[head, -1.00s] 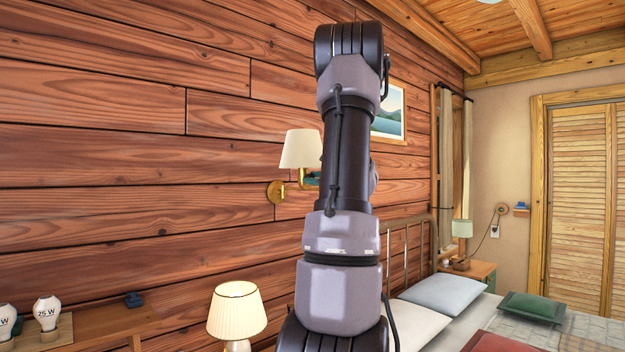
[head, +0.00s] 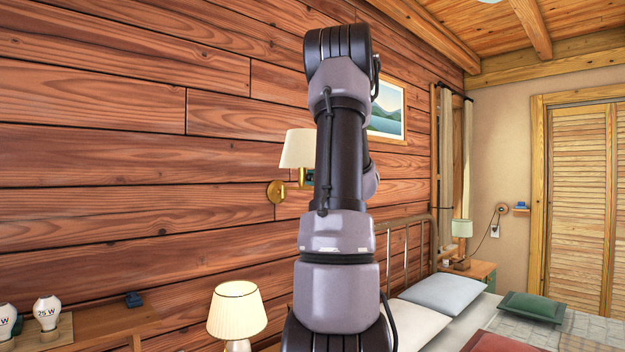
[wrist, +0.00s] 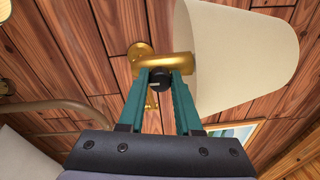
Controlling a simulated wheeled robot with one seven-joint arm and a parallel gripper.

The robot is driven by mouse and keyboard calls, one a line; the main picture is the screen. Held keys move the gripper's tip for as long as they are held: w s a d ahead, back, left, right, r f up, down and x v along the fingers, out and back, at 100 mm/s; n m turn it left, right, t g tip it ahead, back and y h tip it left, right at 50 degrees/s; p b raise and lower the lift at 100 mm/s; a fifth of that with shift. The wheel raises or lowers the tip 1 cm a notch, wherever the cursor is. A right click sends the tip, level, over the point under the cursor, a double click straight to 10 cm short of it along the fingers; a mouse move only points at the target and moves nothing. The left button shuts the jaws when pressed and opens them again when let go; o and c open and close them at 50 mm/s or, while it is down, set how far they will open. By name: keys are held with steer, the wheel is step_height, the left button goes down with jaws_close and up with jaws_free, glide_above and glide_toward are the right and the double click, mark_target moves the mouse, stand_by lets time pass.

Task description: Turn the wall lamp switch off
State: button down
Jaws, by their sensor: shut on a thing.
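The wall lamp has a cream shade (head: 297,149) on a brass arm and a round brass wall plate (head: 276,191). In the wrist view its shade (wrist: 240,55) fills the upper right, and its brass body (wrist: 165,66) is at top centre. A small black rotary switch knob (wrist: 158,79) with a pale mark sits on that body. My gripper (wrist: 160,82) has its teal fingers shut on the knob, one on each side. In the head view my arm hides most of the gripper; only a bit of teal shows beside the lamp.
Below the wall lamp stands a table lamp with a pleated shade (head: 237,309). Light bulbs (head: 47,312) stand on a shelf at the lower left. A framed picture (head: 387,112) hangs behind my arm. The bed with pillows (head: 445,293) is at the lower right.

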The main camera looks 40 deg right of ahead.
steer(key=shift+n, duration=0.3)
steer(key=c, duration=0.6)
jaws_free()
steer(key=shift+r, duration=0.1)
